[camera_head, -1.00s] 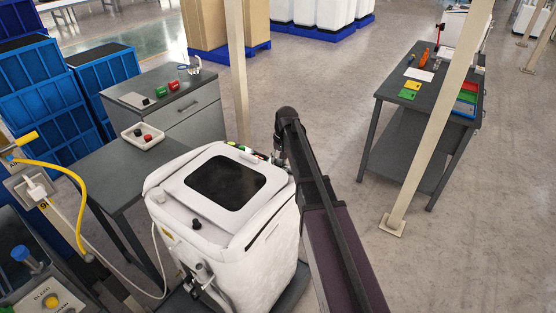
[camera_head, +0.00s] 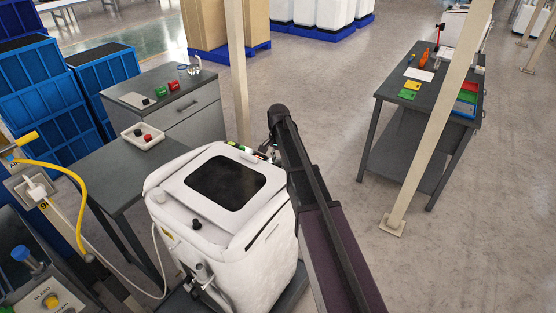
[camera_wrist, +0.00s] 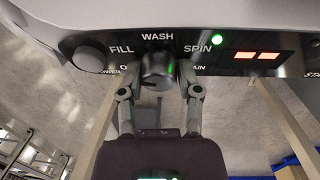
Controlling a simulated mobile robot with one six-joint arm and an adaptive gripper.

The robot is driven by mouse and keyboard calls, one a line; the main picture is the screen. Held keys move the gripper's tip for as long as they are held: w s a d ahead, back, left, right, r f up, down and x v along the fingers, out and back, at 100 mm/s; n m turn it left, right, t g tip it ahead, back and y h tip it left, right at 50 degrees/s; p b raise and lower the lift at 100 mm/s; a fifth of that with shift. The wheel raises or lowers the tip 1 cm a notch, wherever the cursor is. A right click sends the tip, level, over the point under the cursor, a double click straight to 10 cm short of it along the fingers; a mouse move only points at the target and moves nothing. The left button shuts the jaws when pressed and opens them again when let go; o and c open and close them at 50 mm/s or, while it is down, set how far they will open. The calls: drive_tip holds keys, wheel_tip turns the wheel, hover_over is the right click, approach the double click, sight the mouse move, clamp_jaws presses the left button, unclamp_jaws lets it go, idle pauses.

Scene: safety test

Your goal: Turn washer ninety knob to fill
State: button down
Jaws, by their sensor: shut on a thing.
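The white washer (camera_head: 255,262) stands in the lower middle of the head view, with a dark window on top. In the wrist view its dark panel carries the words FILL, WASH and SPIN, with partly covered words lower down. The round grey knob (camera_wrist: 157,66) sits below WASH. My gripper (camera_wrist: 159,78) has one finger on each side of this knob and is shut on it. The fingers cover parts of the lower labels. I cannot clearly tell which word the knob points to. In the head view the fingers are hard to make out at the washer's far edge.
A second dark knob (camera_wrist: 88,59) is left of FILL. A green lamp (camera_wrist: 217,39) and a red display (camera_wrist: 257,55) are to the right. A beige post (camera_head: 240,80) rises behind the washer. Grey tables stand left and right (camera_head: 395,100), with open floor between.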

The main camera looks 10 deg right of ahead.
drive_tip(key=shift+m+g, duration=0.5)
drive_tip(key=shift+m, duration=1.4)
drive_tip(key=shift+c, duration=1.5)
unclamp_jaws()
